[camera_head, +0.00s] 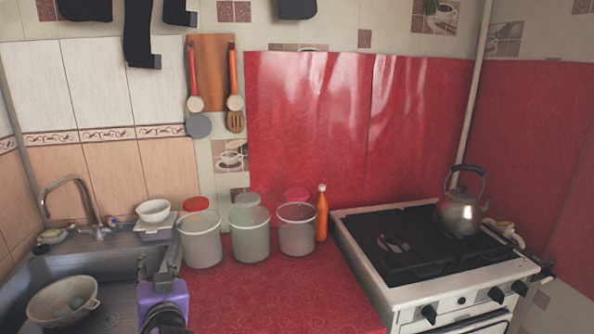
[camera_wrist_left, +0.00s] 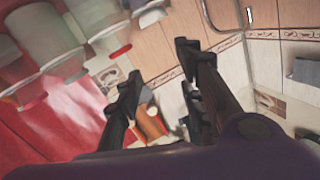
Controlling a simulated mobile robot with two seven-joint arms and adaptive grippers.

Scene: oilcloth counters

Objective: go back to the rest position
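My left gripper (camera_head: 166,262) shows low in the head view, at the end of a purple wrist link, over the border between the sink and the red counter. In the left wrist view its two black fingers (camera_wrist_left: 160,68) stand apart with nothing held between them. The wrist picture is tilted, with the tubs and wall behind the fingers. My right gripper is not in view.
Three pale tubs (camera_head: 250,240) and an orange bottle (camera_head: 322,218) stand along the back of the red counter (camera_head: 270,300). A kettle (camera_head: 461,213) sits on the stove (camera_head: 360,235). A colander (camera_head: 50,312) lies in the sink. The front counter is clear.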

